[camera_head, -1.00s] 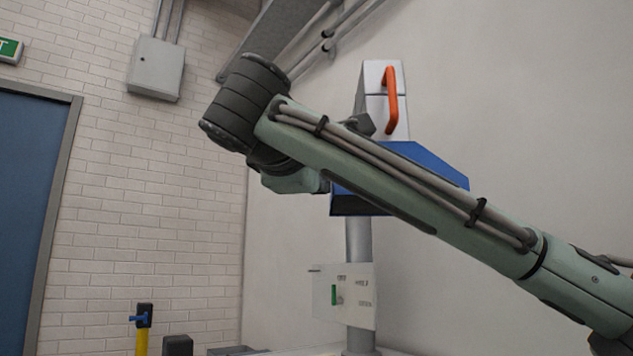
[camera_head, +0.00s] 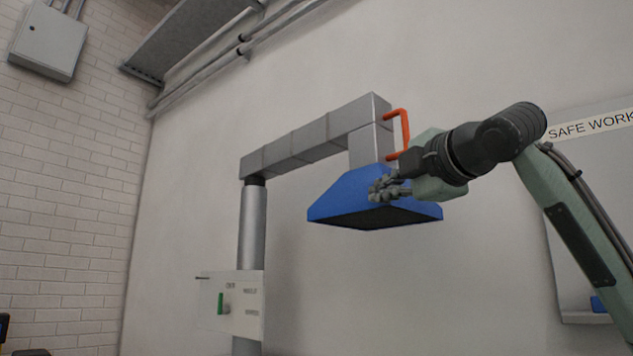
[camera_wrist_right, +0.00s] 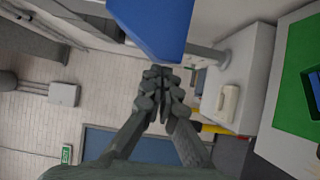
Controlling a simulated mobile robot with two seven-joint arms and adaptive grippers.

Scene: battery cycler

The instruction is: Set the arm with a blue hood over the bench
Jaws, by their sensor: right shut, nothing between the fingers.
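The blue hood (camera_head: 350,200) hangs from the end of the grey jointed arm (camera_head: 305,140), which reaches right from a round post (camera_head: 252,225). An orange handle (camera_head: 404,128) is on the right side of the arm's end block. My right gripper (camera_head: 378,188) is shut and empty, in front of the hood's right part and below the handle in the head view. I cannot tell whether it touches the hood. In the right wrist view the shut fingers (camera_wrist_right: 160,85) lie just below the blue hood (camera_wrist_right: 158,25). My left gripper is not in view.
A white panel (camera_head: 243,303) with a green switch is fixed on the post. A grey box (camera_head: 48,40) hangs on the brick wall. A green mat (camera_wrist_right: 294,75) on a bench and a blue door (camera_wrist_right: 150,145) show in the wrist view.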

